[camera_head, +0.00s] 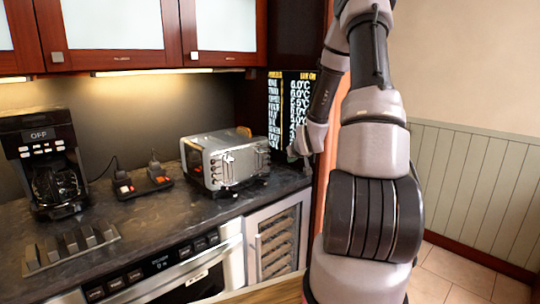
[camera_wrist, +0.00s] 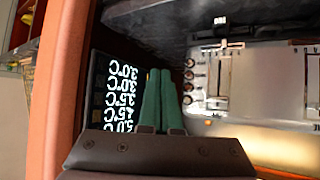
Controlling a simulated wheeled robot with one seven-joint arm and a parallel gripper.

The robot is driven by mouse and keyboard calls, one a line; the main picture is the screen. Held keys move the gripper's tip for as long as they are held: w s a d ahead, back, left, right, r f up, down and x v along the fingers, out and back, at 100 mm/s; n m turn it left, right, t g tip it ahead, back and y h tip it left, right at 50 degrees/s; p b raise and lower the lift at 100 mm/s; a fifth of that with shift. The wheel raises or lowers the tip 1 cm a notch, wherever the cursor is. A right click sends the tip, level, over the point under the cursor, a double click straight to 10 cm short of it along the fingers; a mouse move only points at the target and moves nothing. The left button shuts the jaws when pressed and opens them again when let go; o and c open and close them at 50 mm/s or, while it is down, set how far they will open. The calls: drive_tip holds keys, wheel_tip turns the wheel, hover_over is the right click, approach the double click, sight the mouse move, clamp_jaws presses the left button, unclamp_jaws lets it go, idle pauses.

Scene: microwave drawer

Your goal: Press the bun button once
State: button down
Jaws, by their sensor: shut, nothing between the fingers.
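The silver toaster (camera_head: 222,160) stands on the dark counter in the head view, its slots on top and levers and small controls on its front. In the wrist view the toaster (camera_wrist: 275,75) fills the right side, turned sideways. A row of small round buttons (camera_wrist: 188,87) runs along its edge; their labels are too small to read, so I cannot tell which is the bun button. My gripper (camera_wrist: 160,72) shows two green fingers shut together, with nothing between them, just left of the buttons. Contact with a button cannot be told. In the head view my gripper (camera_head: 298,153) is small, right of the toaster.
A lit temperature panel (camera_head: 290,100) stands behind my gripper and shows in the wrist view (camera_wrist: 118,95). A coffee maker (camera_head: 45,160) and small switches (camera_head: 140,183) stand left on the counter (camera_head: 140,215). Wooden cabinets (camera_head: 110,35) hang above. A wine cooler (camera_head: 277,240) sits below.

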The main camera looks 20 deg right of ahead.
sight(270, 152)
drive_tip(key=w+a, duration=0.3)
drive_tip(key=w, duration=0.5)
drive_tip(key=shift+w, duration=0.15)
drive_tip(key=shift+w, duration=0.1)
idle(1.9)
drive_tip(key=shift+w+a, duration=0.15)
drive_tip(key=shift+w, duration=0.15)
drive_tip(key=shift+w+a, duration=0.15)
drive_tip(key=shift+w, duration=0.25)
idle(0.6)
drive_tip(key=shift+s, duration=0.15)
drive_tip(key=shift+s+d, duration=0.3)
drive_tip(key=shift+s, duration=0.35)
